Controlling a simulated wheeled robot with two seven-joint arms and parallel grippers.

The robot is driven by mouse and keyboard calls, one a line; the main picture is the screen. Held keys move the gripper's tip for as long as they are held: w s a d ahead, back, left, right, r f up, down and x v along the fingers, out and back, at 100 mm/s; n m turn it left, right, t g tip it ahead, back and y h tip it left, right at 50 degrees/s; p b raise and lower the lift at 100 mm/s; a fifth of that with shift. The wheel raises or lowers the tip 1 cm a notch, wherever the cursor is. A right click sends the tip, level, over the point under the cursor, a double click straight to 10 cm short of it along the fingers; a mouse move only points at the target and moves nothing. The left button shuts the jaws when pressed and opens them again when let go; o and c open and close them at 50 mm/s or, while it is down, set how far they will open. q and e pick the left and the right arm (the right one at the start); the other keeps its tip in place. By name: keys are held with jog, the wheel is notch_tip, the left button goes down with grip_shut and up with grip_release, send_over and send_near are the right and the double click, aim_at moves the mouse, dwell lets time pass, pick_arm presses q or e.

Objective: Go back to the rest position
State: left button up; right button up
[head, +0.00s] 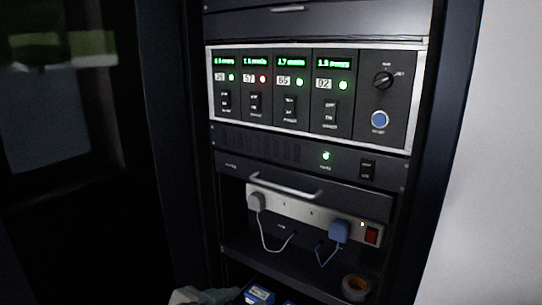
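Neither of my grippers shows clearly in the head view. A pale grey shape (203,296) is cut off by the bottom edge, and I cannot tell what it is. The rack (425,150) stands ahead of me. Its upper panel (310,98) holds several modules with green readouts, lamps and rocker switches. The second module's lamp (263,78) is red and the other modules' lamps are green. A black knob (383,80) and a blue round button (379,119) sit at the panel's right.
Below are a unit with a green lamp (326,156), a handle (285,187) and a power strip (300,211) with a white plug (256,201), a blue plug (339,231) and a red switch (371,235). A tape roll (355,287) and a blue-white box (259,294) lie low down.

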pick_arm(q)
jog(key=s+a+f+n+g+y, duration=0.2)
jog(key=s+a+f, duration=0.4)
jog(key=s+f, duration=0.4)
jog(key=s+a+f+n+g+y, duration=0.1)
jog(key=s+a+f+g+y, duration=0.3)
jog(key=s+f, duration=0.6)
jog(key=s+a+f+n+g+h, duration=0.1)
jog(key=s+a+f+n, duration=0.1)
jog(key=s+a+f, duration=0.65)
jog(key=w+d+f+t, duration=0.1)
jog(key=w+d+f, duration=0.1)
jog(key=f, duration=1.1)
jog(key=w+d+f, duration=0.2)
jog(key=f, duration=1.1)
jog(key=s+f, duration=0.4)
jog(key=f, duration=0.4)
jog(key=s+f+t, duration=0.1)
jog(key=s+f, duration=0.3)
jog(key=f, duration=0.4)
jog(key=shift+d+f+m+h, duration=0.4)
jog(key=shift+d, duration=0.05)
